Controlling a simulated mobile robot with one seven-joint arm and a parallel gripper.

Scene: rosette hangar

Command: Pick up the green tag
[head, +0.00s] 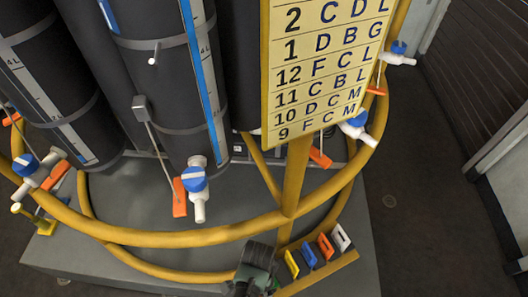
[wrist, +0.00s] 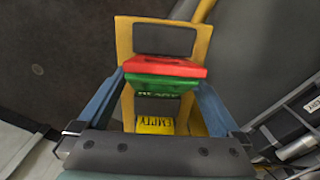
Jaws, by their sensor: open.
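The two tags overlap or touch. My gripper (wrist: 158,80) is open, with one blue-grey finger on each side of the green tag. I cannot tell whether either finger touches it. In the head view the dark end of my arm (head: 257,262) is at the bottom, left of the tag rack. The green and red tags are not visible there.
A yellow tag (wrist: 155,125) sits below, in front of an orange-yellow frame (wrist: 125,45). The head view shows yellow, blue, orange and white tags on a yellow rack (head: 318,272). Yellow rails (head: 190,236), dark cylinders (head: 165,90) and a lettered sign (head: 325,70) stand close by.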

